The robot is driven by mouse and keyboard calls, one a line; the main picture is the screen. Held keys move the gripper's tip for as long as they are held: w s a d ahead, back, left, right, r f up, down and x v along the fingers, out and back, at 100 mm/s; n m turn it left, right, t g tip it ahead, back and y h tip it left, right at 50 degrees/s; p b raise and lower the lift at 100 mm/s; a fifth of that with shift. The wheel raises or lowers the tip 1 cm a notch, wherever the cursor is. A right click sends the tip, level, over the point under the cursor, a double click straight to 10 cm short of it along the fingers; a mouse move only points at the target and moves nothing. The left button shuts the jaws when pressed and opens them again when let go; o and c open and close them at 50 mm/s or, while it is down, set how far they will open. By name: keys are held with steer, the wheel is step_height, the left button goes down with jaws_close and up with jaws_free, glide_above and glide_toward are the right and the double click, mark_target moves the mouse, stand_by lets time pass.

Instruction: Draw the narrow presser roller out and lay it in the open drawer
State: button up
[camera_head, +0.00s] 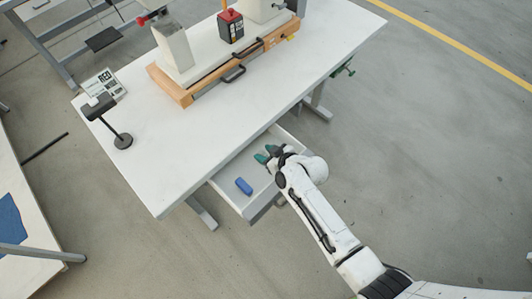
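The open drawer (228,188) sticks out from under the front edge of the white table. A small blue block-like object (243,186) lies in it, near its left side. My gripper (265,154), with teal fingertips, is over the drawer's right part, close to the table edge. Its two fingertips look apart, and I see nothing between them. The press (177,52) stands on an orange-edged base (185,97) at the back of the table. I cannot pick out the narrow presser roller; it is too small or hidden in this view.
A green clamp-like part (344,68) sticks out at the table's right edge. The table's front middle is clear.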

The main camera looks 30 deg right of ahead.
steer(key=shift+o, duration=0.8)
steer(key=v, duration=1)
steer(key=shift+s+d+r, duration=0.15)
steer(key=shift+s+r, duration=0.05)
steer(key=shift+s, duration=0.1)
steer(key=shift+s, duration=0.1)
